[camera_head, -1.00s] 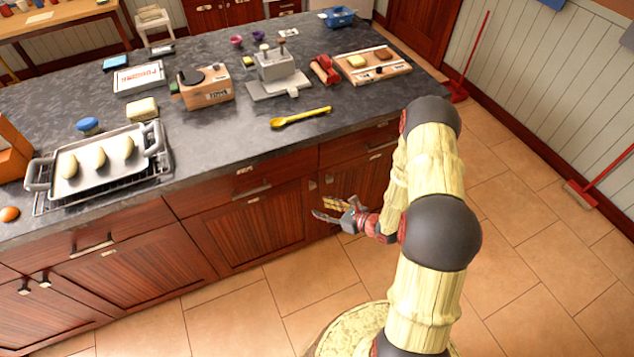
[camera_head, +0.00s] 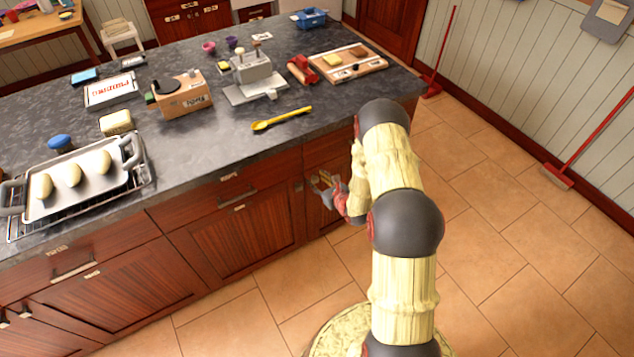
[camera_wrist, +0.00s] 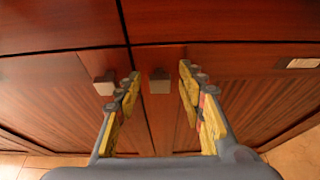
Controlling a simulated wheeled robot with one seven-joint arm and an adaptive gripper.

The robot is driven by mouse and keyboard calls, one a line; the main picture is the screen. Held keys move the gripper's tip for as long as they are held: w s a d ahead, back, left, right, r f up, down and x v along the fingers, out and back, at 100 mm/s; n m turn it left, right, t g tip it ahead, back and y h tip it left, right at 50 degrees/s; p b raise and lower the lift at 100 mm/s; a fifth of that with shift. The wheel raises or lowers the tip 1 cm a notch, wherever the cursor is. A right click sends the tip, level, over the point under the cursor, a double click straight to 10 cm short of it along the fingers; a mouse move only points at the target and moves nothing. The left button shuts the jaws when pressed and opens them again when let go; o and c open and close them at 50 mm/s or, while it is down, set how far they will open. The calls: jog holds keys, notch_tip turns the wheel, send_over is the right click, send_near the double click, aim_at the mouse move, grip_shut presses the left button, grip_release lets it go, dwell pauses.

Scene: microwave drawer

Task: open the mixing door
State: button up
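My gripper (camera_head: 323,182) is in front of the wooden cabinet doors at the near side of the counter. In the wrist view my gripper (camera_wrist: 158,76) is open, with a yellow-padded finger on each side. A small grey door handle (camera_wrist: 159,82) shows between the fingertips, with no visible contact. A second grey handle (camera_wrist: 104,84) is just left, beside the left fingertip. The handles sit on two neighbouring doors, a left door (camera_head: 240,237) and a right door (camera_head: 316,212) partly hidden by my gripper and arm. Both doors look shut. Their labels are too small to read.
Drawers (camera_head: 232,191) run above the doors. The dark countertop (camera_head: 220,140) holds a baking tray (camera_head: 90,196), a yellow spoon (camera_head: 282,118) and other kitchen things. The tiled floor (camera_head: 480,220) to the right is clear; red-handled brooms lean at the wall.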

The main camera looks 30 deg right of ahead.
jog(key=shift+w+f, duration=0.1)
jog(key=shift+w, duration=0.15)
jog(key=shift+c, duration=0.5)
grip_shut()
dwell(0.4)
